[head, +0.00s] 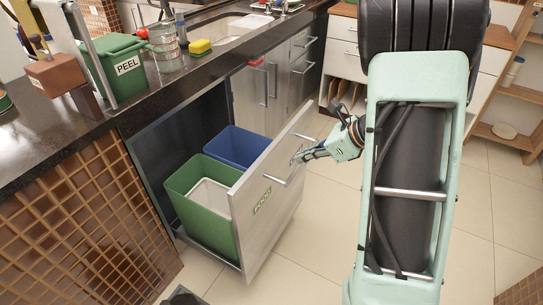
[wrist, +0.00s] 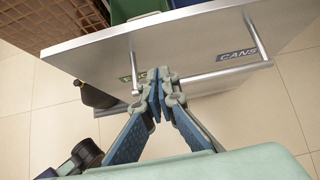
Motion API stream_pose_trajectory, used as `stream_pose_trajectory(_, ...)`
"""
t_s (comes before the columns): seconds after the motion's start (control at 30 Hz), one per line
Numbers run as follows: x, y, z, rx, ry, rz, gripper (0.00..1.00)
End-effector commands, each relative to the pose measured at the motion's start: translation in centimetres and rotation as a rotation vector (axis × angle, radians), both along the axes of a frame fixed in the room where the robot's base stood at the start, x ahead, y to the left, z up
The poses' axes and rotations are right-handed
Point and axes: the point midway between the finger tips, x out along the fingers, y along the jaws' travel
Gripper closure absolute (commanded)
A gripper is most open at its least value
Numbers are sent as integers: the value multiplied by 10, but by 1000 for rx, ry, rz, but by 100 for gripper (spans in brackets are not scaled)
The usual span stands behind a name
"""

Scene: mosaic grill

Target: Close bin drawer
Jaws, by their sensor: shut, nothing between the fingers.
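The bin drawer (head: 262,223) is pulled out from under the counter in the head view. Its grey front panel also shows in the wrist view (wrist: 200,40), with a bar handle (wrist: 225,76) and a CANS label (wrist: 239,53). A green bin (head: 208,228) and a blue bin (head: 240,146) stand in the drawer. My gripper (head: 299,158) is at the outer side of the front panel by the handle. In the wrist view my gripper (wrist: 158,82) is shut and empty, its tips overlapping the handle's left part. Whether they touch it I cannot tell.
The dark counter (head: 130,100) runs above the cabinet opening and carries a green PEEL container (head: 118,65) and a yellow sponge (head: 200,47). Closed cabinet fronts (head: 250,100) stand beyond the drawer. Tiled floor (head: 325,235) is clear in front of the drawer.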

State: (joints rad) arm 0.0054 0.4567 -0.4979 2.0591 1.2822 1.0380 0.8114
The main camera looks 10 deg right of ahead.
Motion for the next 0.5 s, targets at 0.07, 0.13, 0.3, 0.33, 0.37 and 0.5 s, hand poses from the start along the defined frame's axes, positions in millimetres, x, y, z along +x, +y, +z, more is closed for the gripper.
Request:
stream_pose_trajectory(0.07,-2,1,-7,20,18,-13,100)
stream_pose_trajectory(0.13,-1,4,-12,24,20,-15,100)
stream_pose_trajectory(0.3,10,20,-32,20,19,-11,100)
stream_pose_trajectory(0.33,13,23,-36,21,19,-11,100)
stream_pose_trajectory(0.37,15,27,-40,21,18,-10,100)
stream_pose_trajectory(0.5,25,41,-58,20,19,-10,100)
